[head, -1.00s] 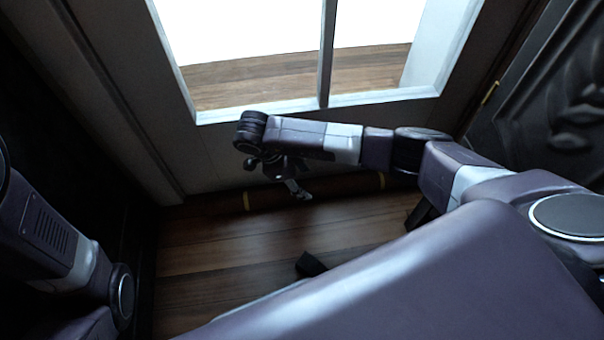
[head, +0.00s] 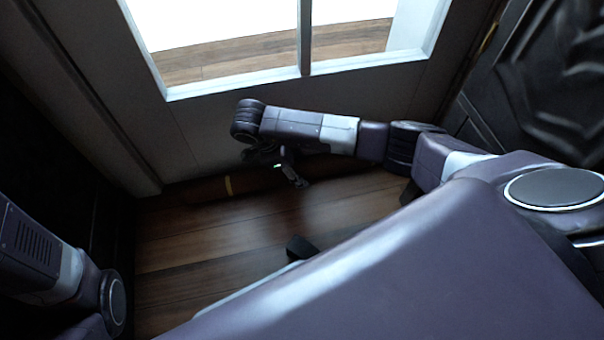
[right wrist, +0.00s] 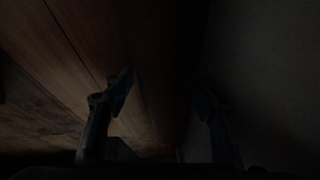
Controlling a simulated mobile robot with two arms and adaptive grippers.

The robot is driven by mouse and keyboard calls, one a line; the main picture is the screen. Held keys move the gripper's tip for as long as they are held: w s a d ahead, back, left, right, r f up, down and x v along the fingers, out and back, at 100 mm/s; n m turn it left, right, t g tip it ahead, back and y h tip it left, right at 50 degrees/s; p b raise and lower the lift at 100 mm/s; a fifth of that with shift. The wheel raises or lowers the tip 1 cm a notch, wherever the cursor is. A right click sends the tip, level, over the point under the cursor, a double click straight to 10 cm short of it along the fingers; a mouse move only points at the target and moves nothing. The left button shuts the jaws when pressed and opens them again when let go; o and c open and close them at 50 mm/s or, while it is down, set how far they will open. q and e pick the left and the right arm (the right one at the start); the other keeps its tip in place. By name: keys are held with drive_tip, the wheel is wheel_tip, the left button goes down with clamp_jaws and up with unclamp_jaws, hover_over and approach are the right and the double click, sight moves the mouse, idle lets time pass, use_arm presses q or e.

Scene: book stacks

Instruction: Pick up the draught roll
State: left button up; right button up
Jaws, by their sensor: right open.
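The draught roll (head: 205,189) is a long dark brown cylinder with a yellow band. It lies on the floor along the foot of the pale panel below the window. My right gripper (head: 283,172) is at the roll, in front of and over its middle, and partly hides it. In the dark right wrist view, the open fingers (right wrist: 163,105) stand apart, with the brown roll (right wrist: 160,60) running lengthwise between them. I cannot tell whether either finger touches it. My left arm shows at the left edge; its gripper is out of view.
The window panel (head: 190,135) rises right behind the roll. A dark carved panel (head: 555,90) stands at the right and a dark wall at the left. The wooden floor (head: 200,240) in front of the roll is clear.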

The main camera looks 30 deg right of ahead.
drive_tip(key=c, duration=1.4)
drive_tip(key=shift+r, duration=0.1)
clamp_jaws()
drive_tip(key=shift+r, duration=0.1)
